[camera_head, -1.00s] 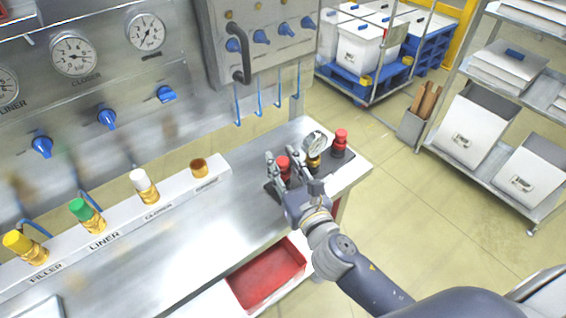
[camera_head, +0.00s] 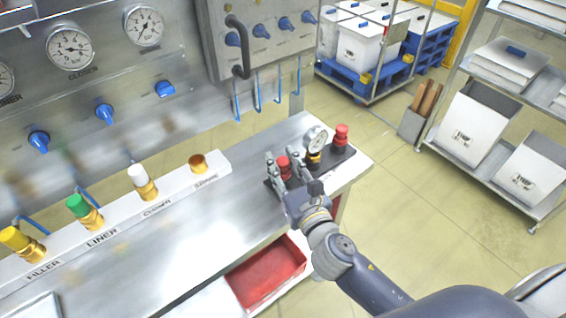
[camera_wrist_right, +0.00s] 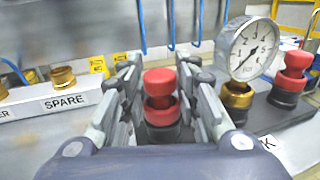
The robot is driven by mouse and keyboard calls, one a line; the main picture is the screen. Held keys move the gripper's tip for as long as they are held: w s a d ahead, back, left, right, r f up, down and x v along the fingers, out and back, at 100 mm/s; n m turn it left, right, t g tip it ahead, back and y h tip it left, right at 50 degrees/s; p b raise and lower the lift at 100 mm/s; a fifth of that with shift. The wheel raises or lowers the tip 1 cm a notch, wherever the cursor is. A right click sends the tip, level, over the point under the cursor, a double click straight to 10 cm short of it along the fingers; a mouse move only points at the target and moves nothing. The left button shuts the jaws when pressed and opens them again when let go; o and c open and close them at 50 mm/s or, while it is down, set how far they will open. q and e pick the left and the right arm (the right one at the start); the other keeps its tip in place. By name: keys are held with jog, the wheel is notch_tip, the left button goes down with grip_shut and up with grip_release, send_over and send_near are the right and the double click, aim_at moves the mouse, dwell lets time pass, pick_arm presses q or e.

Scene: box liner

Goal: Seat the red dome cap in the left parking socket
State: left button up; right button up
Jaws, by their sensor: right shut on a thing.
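A red dome cap (camera_wrist_right: 160,82) stands upright between the fingers of my right gripper (camera_wrist_right: 160,100). Below the dome are a red ring and a black socket (camera_wrist_right: 163,133), directly under the cap; I cannot tell whether the cap is fully down in it. In the head view my right gripper (camera_head: 281,160) is closed around the cap (camera_head: 283,164) at the left end of the black parking block (camera_head: 328,164). Another red cap (camera_head: 341,134) stands in the right socket. My left gripper is not in view.
A pressure gauge (camera_head: 317,138) on a brass fitting stands close right of my gripper. The SPARE brass fitting (camera_head: 198,163) is to the left on the labelled rail. A red tray (camera_head: 266,275) lies below the bench edge. The bench middle is clear.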

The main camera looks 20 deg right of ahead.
jog(key=shift+f, duration=0.1)
jog(key=o, duration=1)
jog(key=shift+c, duration=0.2)
jog(key=shift+s, duration=0.15)
jog(key=s+d, duration=0.1)
jog(key=s, duration=1)
jog(key=shift+s, duration=0.35)
